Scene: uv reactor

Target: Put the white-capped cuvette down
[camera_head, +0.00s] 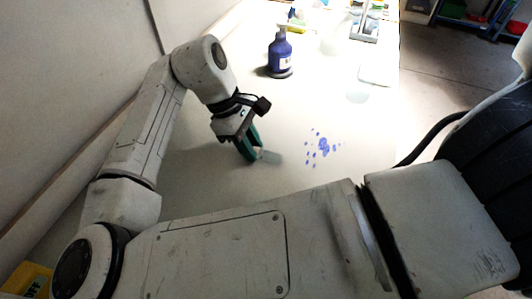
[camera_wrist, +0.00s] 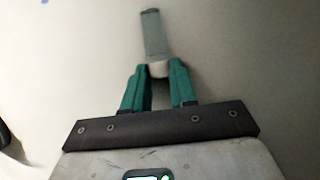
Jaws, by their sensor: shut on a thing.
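The white-capped cuvette (camera_wrist: 153,35) points away from my gripper (camera_wrist: 157,70) in the wrist view, a grey, see-through body with its white cap (camera_wrist: 158,69) between the green fingertips. My gripper is shut on it at the cap. In the head view, my gripper (camera_head: 253,152) hangs low over the pale bench (camera_head: 212,178), and the cuvette (camera_head: 270,157) sticks out to its right, lying nearly flat. I cannot tell whether the cuvette touches the bench.
Blue spots (camera_head: 321,147) mark the bench right of the cuvette. A blue pump bottle (camera_head: 280,54) stands farther back. A flat white item (camera_head: 376,74) and a rack (camera_head: 364,27) are behind on the right. The bench just around my gripper is clear.

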